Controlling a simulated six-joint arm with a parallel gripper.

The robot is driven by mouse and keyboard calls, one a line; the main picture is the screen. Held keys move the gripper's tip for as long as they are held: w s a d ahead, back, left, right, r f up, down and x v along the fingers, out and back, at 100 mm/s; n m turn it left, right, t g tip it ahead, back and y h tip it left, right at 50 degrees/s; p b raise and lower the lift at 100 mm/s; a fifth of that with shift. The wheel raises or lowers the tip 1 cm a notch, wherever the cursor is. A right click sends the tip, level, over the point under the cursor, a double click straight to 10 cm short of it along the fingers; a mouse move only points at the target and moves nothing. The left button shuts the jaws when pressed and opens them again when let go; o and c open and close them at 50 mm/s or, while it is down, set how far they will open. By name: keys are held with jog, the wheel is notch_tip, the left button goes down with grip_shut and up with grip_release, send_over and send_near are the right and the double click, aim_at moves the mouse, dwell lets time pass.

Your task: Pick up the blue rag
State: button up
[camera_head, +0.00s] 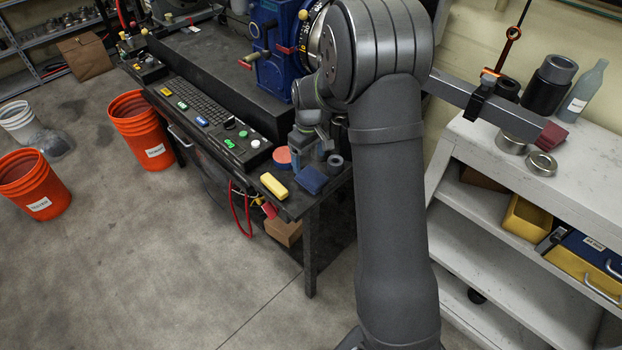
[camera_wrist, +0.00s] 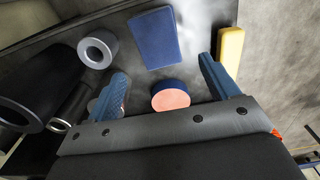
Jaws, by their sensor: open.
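The blue rag (camera_head: 311,180) is a dark blue, flat square near the front corner of the dark workbench (camera_head: 312,212). In the wrist view the blue rag (camera_wrist: 154,38) lies beyond and between my fingertips, clear of both. My gripper (camera_wrist: 163,70) is open, its two blue fingers spread wide with nothing held. In the head view my gripper (camera_head: 303,150) is over the bench, just behind the rag and partly hidden by my arm.
A round orange-topped piece (camera_wrist: 170,95) sits between my fingers' bases in the wrist view. A yellow block (camera_head: 274,186) lies left of the rag, and a dark grey ring (camera_head: 335,164) behind it to the right. A keyboard (camera_head: 197,103) is farther left.

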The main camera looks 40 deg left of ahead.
aim_at(311, 176)
jog(key=f, duration=0.7)
jog(key=shift+d+f, duration=0.2)
jog(key=shift+d, duration=0.15)
jog(key=c, duration=1.1)
